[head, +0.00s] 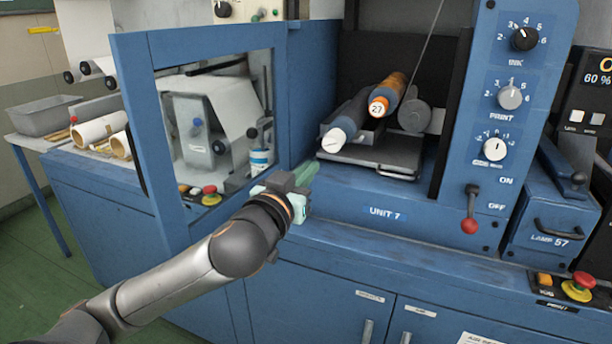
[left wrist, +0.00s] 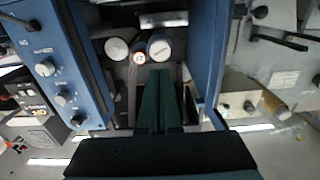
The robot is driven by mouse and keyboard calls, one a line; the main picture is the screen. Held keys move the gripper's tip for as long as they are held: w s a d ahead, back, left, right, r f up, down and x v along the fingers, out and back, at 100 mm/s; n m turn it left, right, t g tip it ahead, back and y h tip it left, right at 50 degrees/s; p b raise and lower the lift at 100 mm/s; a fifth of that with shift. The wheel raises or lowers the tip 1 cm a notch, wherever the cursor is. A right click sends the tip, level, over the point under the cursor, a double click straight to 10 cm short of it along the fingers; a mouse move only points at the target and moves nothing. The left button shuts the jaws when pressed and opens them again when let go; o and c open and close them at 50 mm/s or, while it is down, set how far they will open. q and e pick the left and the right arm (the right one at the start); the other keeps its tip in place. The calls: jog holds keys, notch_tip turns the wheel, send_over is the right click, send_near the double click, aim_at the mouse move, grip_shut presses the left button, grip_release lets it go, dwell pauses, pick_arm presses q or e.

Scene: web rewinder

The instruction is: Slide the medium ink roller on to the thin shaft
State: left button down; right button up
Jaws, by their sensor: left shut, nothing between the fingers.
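My left gripper (head: 310,174) is shut and empty, its green fingers together, in front of the open roller bay of the blue unit. In the left wrist view its fingers (left wrist: 159,82) point at the bay. Inside the bay lie a dark roller with a white end (head: 347,127), an orange-brown roller with an orange end marked 27 (head: 394,89), and a grey cylinder (head: 414,116). Three round ends also show in the left wrist view, the marked one (left wrist: 139,57) in the middle. I cannot tell which is the medium ink roller or the thin shaft. My right gripper is out of view.
A blue framed window guard (head: 152,130) stands left of the bay. A tray (head: 385,157) with a wire handle lies below the rollers. A knob panel with a red-tipped lever (head: 469,225) is at the right. Pale rolls (head: 98,129) and a grey bin (head: 45,115) are far left.

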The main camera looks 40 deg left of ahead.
pick_arm(q)
send_near(331, 145)
jog(key=x, duration=0.4)
jog(key=shift+w+a+p, duration=0.15)
jog(key=shift+w+p, duration=0.1)
jog(key=shift+p, duration=0.1)
jog(key=shift+w, duration=0.2)
jog(key=shift+w, duration=0.1)
jog(key=shift+p+x, duration=0.45)
jog(key=shift+x, duration=3.05)
jog(key=shift+p+x, duration=0.3)
jog(key=shift+x, duration=3.3)
jog(key=shift+p+v, duration=0.6)
jog(key=shift+v, duration=3.45)
